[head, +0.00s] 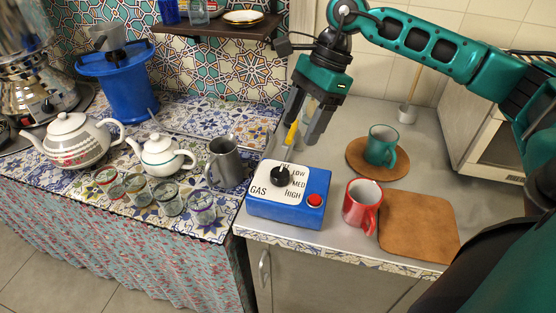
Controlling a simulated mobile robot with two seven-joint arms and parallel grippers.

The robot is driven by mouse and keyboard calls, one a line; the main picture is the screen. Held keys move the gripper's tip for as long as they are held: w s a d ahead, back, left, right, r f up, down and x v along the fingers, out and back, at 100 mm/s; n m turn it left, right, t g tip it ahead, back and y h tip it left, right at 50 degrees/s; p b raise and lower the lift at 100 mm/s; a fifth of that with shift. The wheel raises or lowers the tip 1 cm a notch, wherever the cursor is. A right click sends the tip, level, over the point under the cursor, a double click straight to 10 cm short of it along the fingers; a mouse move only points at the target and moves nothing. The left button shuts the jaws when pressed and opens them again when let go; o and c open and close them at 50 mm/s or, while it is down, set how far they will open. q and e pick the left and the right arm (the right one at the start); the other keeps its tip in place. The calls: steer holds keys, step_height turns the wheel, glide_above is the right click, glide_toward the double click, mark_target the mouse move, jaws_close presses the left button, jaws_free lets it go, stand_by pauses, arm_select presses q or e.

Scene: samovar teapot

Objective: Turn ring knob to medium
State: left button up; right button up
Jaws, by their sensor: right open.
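A blue gas box (322,185) stands at the front left of the metal counter. Its white top plate is printed GAS, LOW, MED and HIGH, with a partly hidden word at the top. The black ring knob (281,176) sits on the plate, left of the printed settings; its exact pointing is too small to tell. A red button (315,200) is at the box's right. My right gripper (299,142) is open and empty, fingers pointing down, above and behind the box and apart from the knob. One finger shows a yellow face. My left gripper is not in view.
A red mug (361,207) stands close to the box's right, by a brown board (420,226). A teal mug (381,146) stands behind on a round board. A metal pitcher (225,163), teapots and several glasses fill the tiled counter at left.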

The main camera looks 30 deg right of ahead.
mark_target(280, 172)
steer(key=x, duration=0.9)
steer(key=shift+a+f+p, duration=0.2)
steer(key=shift+f+p, duration=0.1)
steer(key=shift+a+f, duration=0.2)
steer(key=shift+f, duration=0.4)
steer(key=shift+c, duration=0.3)
steer(key=c, duration=1)
steer(key=shift+o, duration=0.2)
